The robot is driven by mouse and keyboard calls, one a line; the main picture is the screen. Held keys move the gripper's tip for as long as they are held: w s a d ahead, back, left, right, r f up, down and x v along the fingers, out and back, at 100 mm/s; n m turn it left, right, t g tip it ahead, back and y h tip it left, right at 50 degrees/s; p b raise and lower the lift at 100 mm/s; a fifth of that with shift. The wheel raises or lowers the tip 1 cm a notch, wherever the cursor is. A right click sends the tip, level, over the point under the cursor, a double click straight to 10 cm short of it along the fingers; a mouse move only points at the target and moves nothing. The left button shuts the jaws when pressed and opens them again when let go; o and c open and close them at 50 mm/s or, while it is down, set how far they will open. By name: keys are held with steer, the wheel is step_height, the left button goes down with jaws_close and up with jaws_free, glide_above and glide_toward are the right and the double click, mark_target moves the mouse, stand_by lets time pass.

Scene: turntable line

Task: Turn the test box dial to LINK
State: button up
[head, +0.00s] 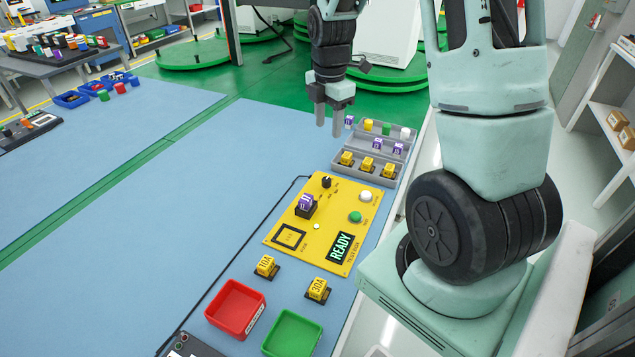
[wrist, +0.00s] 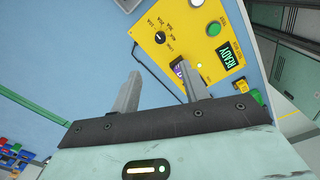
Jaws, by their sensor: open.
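The yellow test box (head: 337,207) lies on the blue table and also shows in the wrist view (wrist: 204,40). Its display (head: 341,248) reads READY. The black dial (head: 326,182) is near the panel's far end and shows clearly in the wrist view (wrist: 160,37). It has a white mark, with small labels around it; I cannot surely read which label the mark points at. My gripper (head: 328,128) is open and empty, raised above the table past the dial's end of the box. In the wrist view its fingers (wrist: 159,65) stand apart, not touching the dial.
A purple fuse block (head: 306,203) sits in the box's socket, with white (head: 366,196) and green (head: 355,217) buttons opposite. A grey tray (head: 371,177) of coloured blocks stands beyond. Yellow blocks, a red bin (head: 234,309) and a green bin (head: 292,335) are nearer.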

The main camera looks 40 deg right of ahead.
mark_target(326, 179)
step_height(326, 179, down, 16)
steer(key=shift+f, duration=0.25)
stand_by(0.3)
jaws_close()
